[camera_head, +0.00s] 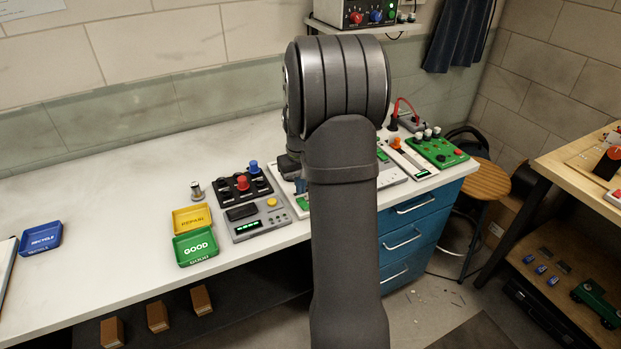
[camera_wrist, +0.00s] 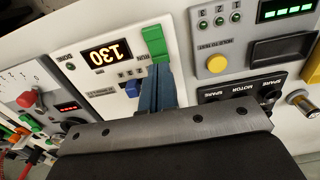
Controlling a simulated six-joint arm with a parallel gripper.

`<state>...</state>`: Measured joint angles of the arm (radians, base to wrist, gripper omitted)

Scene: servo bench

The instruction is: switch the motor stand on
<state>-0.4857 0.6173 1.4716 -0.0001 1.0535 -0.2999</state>
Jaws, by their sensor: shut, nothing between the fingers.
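The black panel (camera_wrist: 225,91) lettered SPARE, MOTOR, SPARE shows at the right of the wrist view, with dark knobs (camera_wrist: 267,97) partly cut off by my gripper. In the head view, the black panel (camera_head: 228,197) carries a red cap (camera_head: 242,183) and a blue cap (camera_head: 254,167). My gripper (camera_wrist: 158,75) is shut and empty. Its blue fingers end just below the green switch part (camera_wrist: 155,42) lettered RUN on a white panel (camera_wrist: 90,82). Whether they touch it I cannot tell. In the head view, my gripper (camera_head: 301,187) is mostly hidden by my arm.
The white panel's display (camera_wrist: 107,54) reads 130. A grey unit (camera_head: 255,224) with a yellow button (camera_head: 272,203) stands left of my arm. Green (camera_head: 195,247), yellow (camera_head: 192,219) and blue (camera_head: 41,238) trays lie further left. Bare bench (camera_head: 120,200) lies between.

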